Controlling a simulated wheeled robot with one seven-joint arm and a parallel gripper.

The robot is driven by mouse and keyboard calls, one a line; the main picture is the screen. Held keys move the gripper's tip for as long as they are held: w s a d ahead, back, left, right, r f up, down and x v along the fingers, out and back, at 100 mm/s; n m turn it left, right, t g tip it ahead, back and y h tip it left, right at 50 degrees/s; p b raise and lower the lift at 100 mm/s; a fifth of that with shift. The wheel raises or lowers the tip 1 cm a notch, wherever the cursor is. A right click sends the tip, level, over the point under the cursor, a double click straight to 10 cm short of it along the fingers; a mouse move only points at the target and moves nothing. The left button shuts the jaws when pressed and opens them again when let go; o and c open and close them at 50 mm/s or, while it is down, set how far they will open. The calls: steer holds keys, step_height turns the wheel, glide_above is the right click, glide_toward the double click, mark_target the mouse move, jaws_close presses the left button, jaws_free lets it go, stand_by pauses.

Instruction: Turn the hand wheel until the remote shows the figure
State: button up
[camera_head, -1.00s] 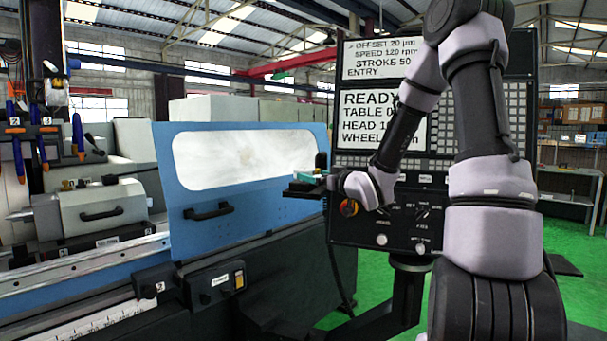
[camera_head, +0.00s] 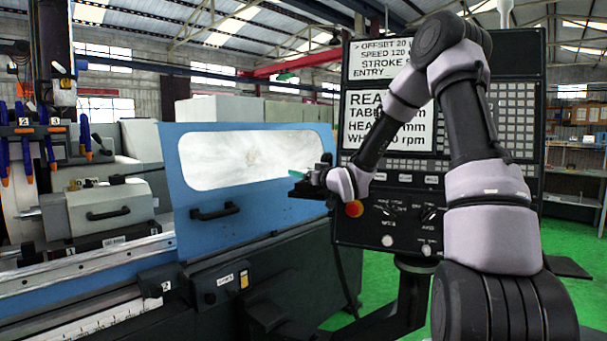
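My gripper (camera_head: 303,184) is in front of the right end of the blue machine door, just left of the control panel. It points left and is seen from behind and the side, so the gap between its fingers does not show. A small teal piece (camera_head: 298,174) shows at its tip; I cannot tell whether it is held or part of something behind. The control panel (camera_head: 345,215) carries two white screens, with READY, TABLE, HEAD and rpm lines on the lower screen (camera_head: 372,118), partly covered by my arm. I cannot make out a hand wheel or a separate remote.
The blue door (camera_head: 270,203) with its window and black handle (camera_head: 215,212) is shut at centre. A red-orange button (camera_head: 354,209) sits close under my wrist. A grey headstock (camera_head: 110,212) stands at left.

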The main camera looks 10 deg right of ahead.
steer(key=c, duration=0.8)
steer(key=shift+m+h, duration=0.3)
steer(key=shift+h, duration=0.2)
